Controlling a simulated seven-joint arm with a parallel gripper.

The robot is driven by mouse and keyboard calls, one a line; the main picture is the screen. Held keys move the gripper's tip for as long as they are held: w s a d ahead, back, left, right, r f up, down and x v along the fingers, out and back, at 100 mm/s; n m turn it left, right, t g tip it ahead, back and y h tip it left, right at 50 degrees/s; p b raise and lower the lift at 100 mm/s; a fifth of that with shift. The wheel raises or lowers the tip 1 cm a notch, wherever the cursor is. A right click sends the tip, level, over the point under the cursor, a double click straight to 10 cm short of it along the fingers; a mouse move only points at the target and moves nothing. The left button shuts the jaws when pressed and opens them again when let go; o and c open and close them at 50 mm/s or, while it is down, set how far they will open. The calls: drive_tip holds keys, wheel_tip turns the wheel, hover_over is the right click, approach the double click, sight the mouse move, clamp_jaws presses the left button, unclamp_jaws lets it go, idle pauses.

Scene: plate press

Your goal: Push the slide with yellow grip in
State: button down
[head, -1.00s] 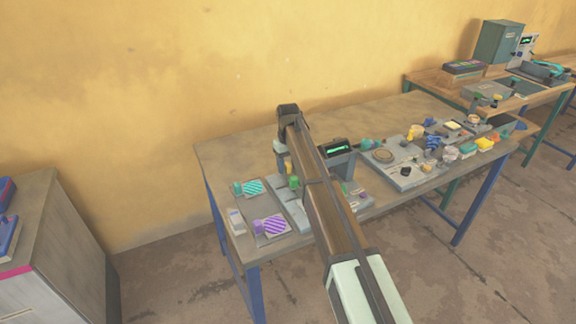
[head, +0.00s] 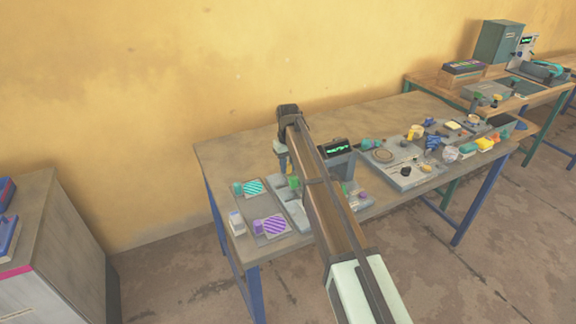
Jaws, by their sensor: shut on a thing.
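My gripper (head: 285,168) hangs down from the arm's far end over the left part of the near bench, at the grey press base (head: 315,212). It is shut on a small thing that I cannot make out. No slide with a yellow grip can be told apart in this view; my arm covers the middle of the press. A green knob (head: 294,182) stands just right of and below the gripper. A purple knob (head: 363,195) shows on the base to the right of my arm. The press's dark display (head: 337,147) shows green marks.
Left of the base lie a teal-striped plate (head: 252,188) and a purple-striped plate (head: 276,227), with a small white object (head: 236,222) beside them. A grey board (head: 402,172) crowded with small parts fills the bench's right. The bench's back left (head: 230,150) is clear.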

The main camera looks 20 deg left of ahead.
drive_tip(key=shift+w+d, duration=0.1)
drive_tip(key=w+d, duration=0.2)
drive_tip(key=shift+w+d, duration=0.25)
drive_tip(key=shift+w, duration=0.05)
drive_tip(key=c, duration=1)
unclamp_jaws()
drive_tip(key=shift+o, duration=0.2)
wheel_tip(320, 180, up, 14)
